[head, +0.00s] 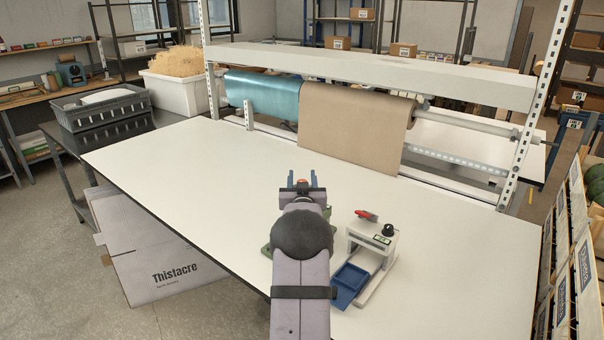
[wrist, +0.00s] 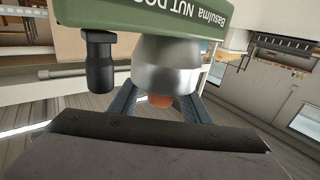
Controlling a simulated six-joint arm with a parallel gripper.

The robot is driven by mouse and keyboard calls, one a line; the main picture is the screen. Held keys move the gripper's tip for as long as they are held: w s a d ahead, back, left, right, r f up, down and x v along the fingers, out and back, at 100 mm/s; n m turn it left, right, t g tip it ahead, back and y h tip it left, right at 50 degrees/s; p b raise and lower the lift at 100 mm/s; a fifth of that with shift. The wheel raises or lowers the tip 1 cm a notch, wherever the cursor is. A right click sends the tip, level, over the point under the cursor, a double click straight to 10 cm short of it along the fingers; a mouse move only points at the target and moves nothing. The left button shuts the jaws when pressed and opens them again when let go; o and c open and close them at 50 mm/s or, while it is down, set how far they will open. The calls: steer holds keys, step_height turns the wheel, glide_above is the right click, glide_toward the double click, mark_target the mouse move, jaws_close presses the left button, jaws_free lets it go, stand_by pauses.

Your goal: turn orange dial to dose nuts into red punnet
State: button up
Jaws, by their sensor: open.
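My gripper (head: 303,175) points away over the white table in the head view, with its two blue fingers apart. In the wrist view my gripper (wrist: 160,96) has its open fingers on either side of the orange dial (wrist: 160,101). I cannot tell whether they touch it. I see no red punnet.
Right of my arm stands a white device (head: 372,239) with a red handle, a black knob and a blue tray (head: 345,293). Paper rolls (head: 352,125) hang on a frame at the back. The table (head: 190,180) is clear on the left and far right.

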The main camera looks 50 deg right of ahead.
steer(key=shift+w+d, duration=0.3)
steer(key=shift+c, duration=0.6)
steer(key=c, duration=0.9)
steer(key=shift+f+m+g+h+b, duration=0.1)
steer(key=shift+m+g+h+b, duration=0.3)
steer(key=shift+g+b, duration=0.1)
